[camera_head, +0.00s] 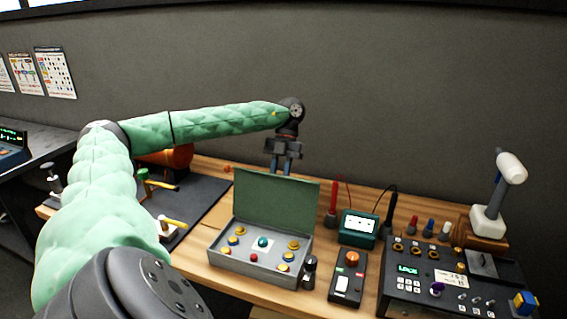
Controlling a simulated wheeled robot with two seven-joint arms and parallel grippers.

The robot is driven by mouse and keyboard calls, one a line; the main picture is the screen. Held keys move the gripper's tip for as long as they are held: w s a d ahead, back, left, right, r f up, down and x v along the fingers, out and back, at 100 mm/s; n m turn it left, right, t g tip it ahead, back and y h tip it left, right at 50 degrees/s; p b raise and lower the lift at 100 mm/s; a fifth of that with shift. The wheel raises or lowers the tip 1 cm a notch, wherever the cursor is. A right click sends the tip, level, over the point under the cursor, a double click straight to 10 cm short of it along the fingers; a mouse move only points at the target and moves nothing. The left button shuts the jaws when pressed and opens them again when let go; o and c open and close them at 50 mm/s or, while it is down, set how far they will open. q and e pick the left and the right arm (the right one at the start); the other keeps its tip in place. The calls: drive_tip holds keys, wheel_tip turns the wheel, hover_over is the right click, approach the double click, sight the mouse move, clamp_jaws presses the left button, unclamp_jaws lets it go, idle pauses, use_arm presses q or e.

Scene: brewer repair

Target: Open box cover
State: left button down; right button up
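The grey box (262,258) stands on the wooden table with its green cover (276,199) raised upright at the back. Inside it are several yellow and blue round parts, a red one and a teal one on a white square. My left gripper (283,168) is behind the raised cover, pointing down, with its fingers apart. Its fingertips are partly hidden near the cover's top edge, and I cannot tell whether they touch it. My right gripper is out of view.
A red probe (332,201), green meter (358,227) and black switch box (347,277) stand right of the box. A black control panel (450,284) fills the right end. A dark mat (195,205) with tools lies left.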

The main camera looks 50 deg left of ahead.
use_arm(q)
drive_tip(key=shift+d+f, duration=0.1)
drive_tip(key=shift+f, duration=0.15)
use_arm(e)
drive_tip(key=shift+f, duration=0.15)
use_arm(q)
drive_tip(key=c, duration=1.2)
unclamp_jaws()
drive_tip(key=shift+r, duration=0.15)
drive_tip(key=shift+r, duration=0.1)
drive_tip(key=p+v, duration=0.4)
drive_tip(key=v, duration=0.3)
drive_tip(key=shift+w+r, duration=0.15)
drive_tip(key=shift+r, duration=0.05)
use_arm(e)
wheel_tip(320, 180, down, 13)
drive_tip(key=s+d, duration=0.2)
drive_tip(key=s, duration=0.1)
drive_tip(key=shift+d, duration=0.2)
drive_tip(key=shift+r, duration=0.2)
